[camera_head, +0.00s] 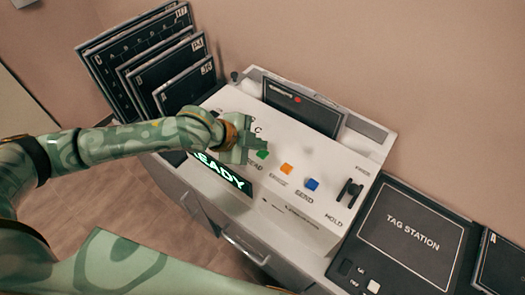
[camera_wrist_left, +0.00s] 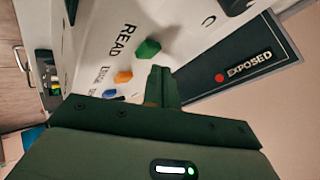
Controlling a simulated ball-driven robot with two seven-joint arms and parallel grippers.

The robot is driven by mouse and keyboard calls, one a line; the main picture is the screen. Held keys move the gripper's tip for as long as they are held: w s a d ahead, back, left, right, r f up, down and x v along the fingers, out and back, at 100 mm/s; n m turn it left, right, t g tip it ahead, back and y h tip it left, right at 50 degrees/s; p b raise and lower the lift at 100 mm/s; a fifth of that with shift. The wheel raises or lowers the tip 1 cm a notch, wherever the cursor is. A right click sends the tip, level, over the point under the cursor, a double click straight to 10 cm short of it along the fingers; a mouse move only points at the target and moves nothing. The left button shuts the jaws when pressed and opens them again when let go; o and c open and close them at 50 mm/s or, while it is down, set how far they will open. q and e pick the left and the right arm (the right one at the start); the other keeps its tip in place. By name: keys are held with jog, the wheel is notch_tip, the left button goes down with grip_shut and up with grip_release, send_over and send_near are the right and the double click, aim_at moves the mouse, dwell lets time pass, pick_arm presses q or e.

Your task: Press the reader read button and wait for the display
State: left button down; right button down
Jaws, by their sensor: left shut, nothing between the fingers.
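The reader is a white console (camera_head: 322,185) with a sloped top. Its green button (camera_head: 263,154), labelled READ, also shows in the left wrist view (camera_wrist_left: 147,49). Orange and blue buttons follow in a row, the blue one labelled SEND. The display (camera_head: 236,181) on the front edge shows green letters ending in "EADY"; my arm hides its left part. My left gripper (camera_head: 256,145) is shut and empty, with its fingertips close beside the green button. In the left wrist view the tips (camera_wrist_left: 162,74) appear just short of it; I cannot tell whether they touch. My right gripper is not in view.
A dark panel (camera_head: 303,107) with a red dot stands behind the console; it reads EXPOSED in the left wrist view (camera_wrist_left: 245,72). Several black plates (camera_head: 150,60) stand in a rack at the back left. A TAG STATION panel (camera_head: 412,232) lies to the right.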

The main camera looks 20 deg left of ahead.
aim_at(258, 154)
pick_arm(q)
jog(key=shift+f, duration=0.15)
dwell(0.5)
jog(key=shift+f, duration=0.25)
jog(key=shift+f, duration=0.55)
dwell(0.8)
jog(key=shift+r, duration=0.1)
jog(key=shift+r+p, duration=0.85)
jog(key=shift+p, duration=0.5)
notch_tip(258, 154, up, 5)
jog(key=p, duration=0.6)
jog(key=shift+r, duration=0.1)
